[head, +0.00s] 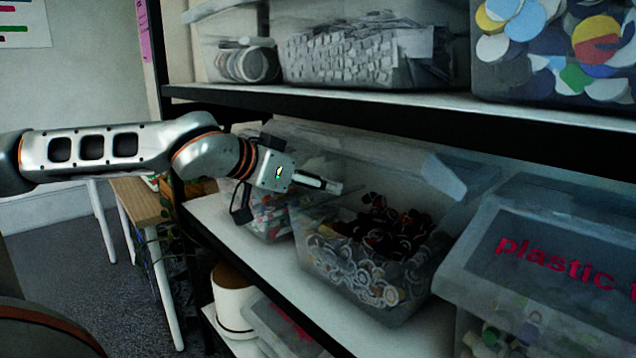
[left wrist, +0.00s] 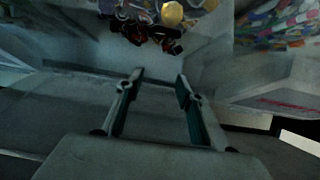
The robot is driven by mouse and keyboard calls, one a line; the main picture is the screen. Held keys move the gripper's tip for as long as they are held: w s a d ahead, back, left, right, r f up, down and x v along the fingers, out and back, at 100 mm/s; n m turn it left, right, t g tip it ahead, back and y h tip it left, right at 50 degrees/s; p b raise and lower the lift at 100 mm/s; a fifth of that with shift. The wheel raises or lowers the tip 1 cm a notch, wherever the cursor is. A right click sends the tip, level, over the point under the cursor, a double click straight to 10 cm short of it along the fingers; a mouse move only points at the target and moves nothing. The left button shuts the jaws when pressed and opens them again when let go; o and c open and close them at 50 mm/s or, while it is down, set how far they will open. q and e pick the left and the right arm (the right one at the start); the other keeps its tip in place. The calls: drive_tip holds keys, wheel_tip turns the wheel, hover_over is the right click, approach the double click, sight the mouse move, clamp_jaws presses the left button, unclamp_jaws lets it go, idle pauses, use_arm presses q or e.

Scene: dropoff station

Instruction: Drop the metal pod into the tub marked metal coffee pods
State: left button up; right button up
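My left gripper (head: 325,184) reaches in from the left over the near-left rim of a clear tub (head: 375,165) on the middle shelf. In the left wrist view its two fingers (left wrist: 160,82) stand apart with nothing between them. The tub holds dark brown and pale ring-like pods (head: 380,235). In the left wrist view dark pieces and a round gold piece (left wrist: 172,14) lie ahead of the fingertips. I cannot pick out which one is the metal pod. No "metal coffee pods" marking is readable. My right gripper is not in view.
A lidded tub marked "plastic" (head: 560,250) stands at the right. Another clear tub with colourful bits (head: 268,213) stands at the left, behind my gripper. The upper shelf (head: 400,98) with more tubs overhangs the space. A white pot (head: 234,300) sits below.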

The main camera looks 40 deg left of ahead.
use_arm(q)
drive_tip(key=shift+s+r, duration=0.1)
drive_tip(key=v, duration=1.1)
drive_tip(key=shift+s, duration=0.4)
drive_tip(key=shift+r, duration=0.1)
